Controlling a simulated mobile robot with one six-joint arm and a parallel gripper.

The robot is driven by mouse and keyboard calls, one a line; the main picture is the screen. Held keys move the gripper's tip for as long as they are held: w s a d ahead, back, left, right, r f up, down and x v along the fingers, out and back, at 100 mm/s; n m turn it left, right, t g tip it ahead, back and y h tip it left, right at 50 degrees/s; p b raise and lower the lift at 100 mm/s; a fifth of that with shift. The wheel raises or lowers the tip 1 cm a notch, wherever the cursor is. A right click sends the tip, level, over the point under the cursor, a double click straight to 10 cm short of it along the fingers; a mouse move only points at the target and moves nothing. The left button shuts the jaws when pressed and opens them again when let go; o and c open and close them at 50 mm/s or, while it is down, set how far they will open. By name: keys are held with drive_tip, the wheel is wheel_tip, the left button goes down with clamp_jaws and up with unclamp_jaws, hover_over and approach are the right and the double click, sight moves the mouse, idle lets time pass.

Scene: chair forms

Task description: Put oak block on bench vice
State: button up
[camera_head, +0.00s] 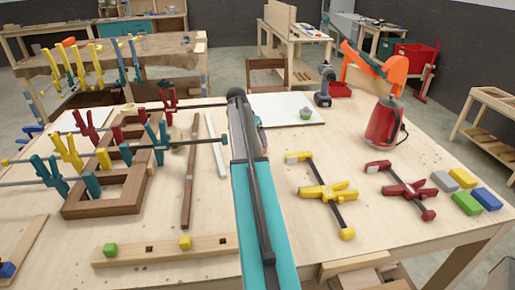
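My arm, a teal and black link, rises through the middle of the view and ends in a dark joint over the table. I cannot make out my gripper's fingers. I cannot pick out an oak block for certain; a small tan piece (177,134) lies among the clamps left of my arm. A wooden jaw-like part (352,264) at the table's front edge, right of my arm, may be the bench vice. Its lower part is cut off by the frame.
The wooden table (270,205) holds a brown clamped frame (108,196) at left. A yellow clamp (328,192), a red clamp (403,188), a red kettle-like jug (384,122) and several coloured blocks (467,203) lie at right. A white board (286,109) lies behind.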

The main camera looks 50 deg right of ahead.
drive_tip(key=shift+f, duration=0.1)
idle(0.3)
drive_tip(key=shift+p+x, duration=0.95)
drive_tip(key=shift+x, duration=1.7)
drive_tip(key=shift+s+d, duration=0.1)
drive_tip(key=shift+s, duration=0.05)
drive_tip(key=c, duration=1.3)
drive_tip(key=shift+o, duration=0.2)
drive_tip(key=shift+r, duration=0.3)
drive_tip(key=shift+r+b, duration=0.65)
drive_tip(key=shift+r, duration=0.8)
drive_tip(key=s+a+b, duration=0.1)
drive_tip(key=s+a, duration=0.2)
drive_tip(key=s, duration=0.1)
drive_tip(key=s+a+r+b, duration=0.1)
drive_tip(key=s+a, duration=0.2)
drive_tip(key=a, duration=0.1)
drive_tip(key=s+a+b, duration=0.2)
drive_tip(key=s+a, duration=0.2)
drive_tip(key=shift+s+r, duration=0.3)
drive_tip(key=shift+r, duration=0.05)
